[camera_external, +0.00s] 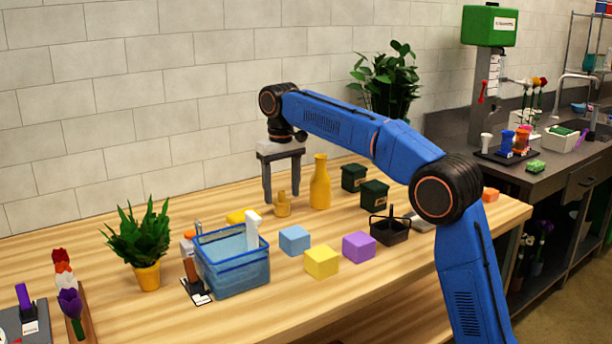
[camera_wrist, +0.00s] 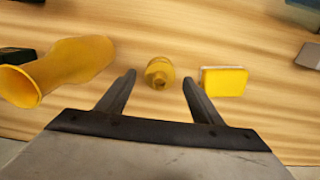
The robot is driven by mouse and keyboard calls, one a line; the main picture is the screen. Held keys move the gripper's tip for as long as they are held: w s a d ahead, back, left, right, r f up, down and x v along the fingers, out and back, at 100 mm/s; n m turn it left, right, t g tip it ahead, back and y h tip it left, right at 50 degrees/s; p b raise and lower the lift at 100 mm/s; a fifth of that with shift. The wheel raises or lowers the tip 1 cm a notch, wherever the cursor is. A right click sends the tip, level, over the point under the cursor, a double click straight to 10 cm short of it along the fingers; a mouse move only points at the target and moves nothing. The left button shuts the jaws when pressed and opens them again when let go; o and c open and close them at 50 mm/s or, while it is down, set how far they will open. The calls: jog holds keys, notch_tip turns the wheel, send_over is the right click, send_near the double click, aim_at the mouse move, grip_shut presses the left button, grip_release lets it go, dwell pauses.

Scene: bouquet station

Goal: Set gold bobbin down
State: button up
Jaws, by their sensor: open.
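The gold bobbin (camera_external: 283,205) stands upright on the wooden table (camera_external: 330,290). The wrist view shows the bobbin (camera_wrist: 159,72) from above, on the table just beyond the fingertips and between their lines. My gripper (camera_external: 282,190) is open and empty, pointing down. In the external view its fingers show above and to either side of the bobbin, and in the wrist view the open fingers (camera_wrist: 159,75) show a gap on both sides of it.
A yellow vase (camera_external: 320,183) stands close to the right of the bobbin. A yellow sponge-like block (camera_external: 241,216) lies to the left. A blue bin (camera_external: 235,275), a blue cube (camera_external: 295,240), a yellow cube (camera_external: 321,262) and a purple cube (camera_external: 359,247) are nearer the front.

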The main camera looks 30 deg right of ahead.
aim_at(282, 192)
notch_tip(282, 192, up, 8)
jog(key=shift+f, duration=0.1)
jog(key=shift+r, duration=0.4)
